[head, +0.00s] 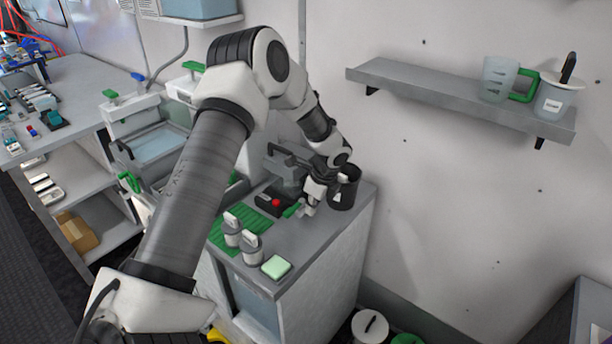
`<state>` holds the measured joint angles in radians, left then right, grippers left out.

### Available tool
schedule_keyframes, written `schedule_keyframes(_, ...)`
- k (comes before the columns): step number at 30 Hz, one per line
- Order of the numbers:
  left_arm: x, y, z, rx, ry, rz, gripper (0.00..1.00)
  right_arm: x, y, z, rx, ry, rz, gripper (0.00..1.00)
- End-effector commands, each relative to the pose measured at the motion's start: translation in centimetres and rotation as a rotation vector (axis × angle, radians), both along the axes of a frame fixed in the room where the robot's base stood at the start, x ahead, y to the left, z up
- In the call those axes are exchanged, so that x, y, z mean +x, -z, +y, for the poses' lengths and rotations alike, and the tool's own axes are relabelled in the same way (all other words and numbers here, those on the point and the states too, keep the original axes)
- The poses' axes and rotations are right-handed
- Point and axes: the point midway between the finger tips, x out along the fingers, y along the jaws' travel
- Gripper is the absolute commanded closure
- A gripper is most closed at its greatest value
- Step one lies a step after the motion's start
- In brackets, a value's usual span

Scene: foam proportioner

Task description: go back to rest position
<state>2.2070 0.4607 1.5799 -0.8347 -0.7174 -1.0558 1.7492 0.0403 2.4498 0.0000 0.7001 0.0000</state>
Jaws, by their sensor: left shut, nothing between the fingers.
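My left arm reaches from the lower left across the middle of the head view. My left gripper (307,207) is above the right part of a grey cabinet top (318,240), shut with nothing held. It is close to a dark cup (345,190) and a dark device with a red button (276,202); I cannot tell whether it touches either. A green part (292,210) lies by its fingers. My right gripper is not in view.
Two small labelled jars (252,249) and a pale green block (276,267) stand near the cabinet's front. A wall shelf (440,92) at right holds a jug (497,78) and a container (555,102). A workbench (85,75) stands at left.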

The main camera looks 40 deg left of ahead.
Motion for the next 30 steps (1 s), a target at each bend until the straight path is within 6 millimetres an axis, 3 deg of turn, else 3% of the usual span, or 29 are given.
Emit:
schedule_keyframes(3,0.1,-2.2,-0.6,0.001,0.001,-0.003,1.0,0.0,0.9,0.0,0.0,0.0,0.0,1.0)
schedule_keyframes(7,0.1,-3.6,-0.9,0.0,0.0,0.0,1.0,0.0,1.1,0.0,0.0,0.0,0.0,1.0)
schedule_keyframes(14,0.1,-3.9,-1.0,0.0,0.0,0.001,1.0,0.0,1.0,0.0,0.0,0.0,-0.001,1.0)
schedule_keyframes(17,-0.2,-3.2,-1.0,0.0,0.0,0.013,1.0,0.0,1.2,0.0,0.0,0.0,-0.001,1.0)
schedule_keyframes(20,-1.3,0.5,-1.6,0.019,0.024,0.083,1.0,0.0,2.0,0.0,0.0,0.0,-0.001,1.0)
schedule_keyframes(23,-5.3,5.9,-4.1,0.025,0.071,0.23,1.0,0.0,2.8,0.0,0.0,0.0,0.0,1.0)
schedule_keyframes(26,-11.0,11.7,-8.3,-0.028,0.08,0.354,1.0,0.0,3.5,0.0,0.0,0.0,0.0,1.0)
schedule_keyframes(30,-19.9,18.3,-14.9,-0.12,-0.07,0.419,1.0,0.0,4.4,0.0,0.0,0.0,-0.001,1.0)
